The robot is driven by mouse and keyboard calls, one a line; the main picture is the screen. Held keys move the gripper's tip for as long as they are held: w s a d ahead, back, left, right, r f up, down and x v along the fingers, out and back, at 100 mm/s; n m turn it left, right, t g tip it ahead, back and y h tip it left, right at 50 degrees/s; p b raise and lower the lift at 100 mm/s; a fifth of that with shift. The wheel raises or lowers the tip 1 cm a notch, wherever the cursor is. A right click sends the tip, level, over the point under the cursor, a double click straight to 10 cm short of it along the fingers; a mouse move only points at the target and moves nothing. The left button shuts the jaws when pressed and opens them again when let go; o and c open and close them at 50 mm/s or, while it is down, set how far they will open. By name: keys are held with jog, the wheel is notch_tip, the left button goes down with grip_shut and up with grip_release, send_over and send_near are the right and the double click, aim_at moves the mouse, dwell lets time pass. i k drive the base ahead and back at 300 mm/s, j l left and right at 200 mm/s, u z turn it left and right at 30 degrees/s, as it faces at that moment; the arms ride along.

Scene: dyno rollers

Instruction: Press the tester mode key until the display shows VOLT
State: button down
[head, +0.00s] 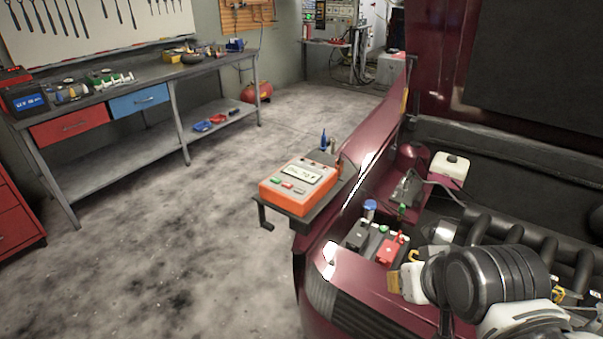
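The orange tester (268,196) with a pale top lies on a small dark tray (287,207) at the car's fender. Its display (309,173) is lit, but the characters are too small to read surely. A row of small keys sits in front of the display, among them a red key (288,185); which one is the mode key I cannot tell. My arm comes in at the bottom right over the engine bay, well apart from the tester. My gripper is not clearly seen there, and its fingers cannot be made out.
The dark red car's fender (343,215) and raised hood (429,40) bound the right side. A battery with a red cover (390,252) sits in the engine bay. A workbench (175,75) stands at the left. The floor between is clear.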

aim_at(299, 190)
jog(key=i+j, duration=0.15)
jog(key=j, duration=0.2)
jog(key=i+j, duration=0.15)
jog(key=j, duration=0.2)
jog(key=i+j, duration=0.2)
jog(key=j, duration=0.15)
jog(key=i+j, duration=0.15)
jog(key=j, duration=0.2)
jog(key=i+j, duration=0.15)
jog(key=j, duration=0.2)
jog(key=z, duration=0.05)
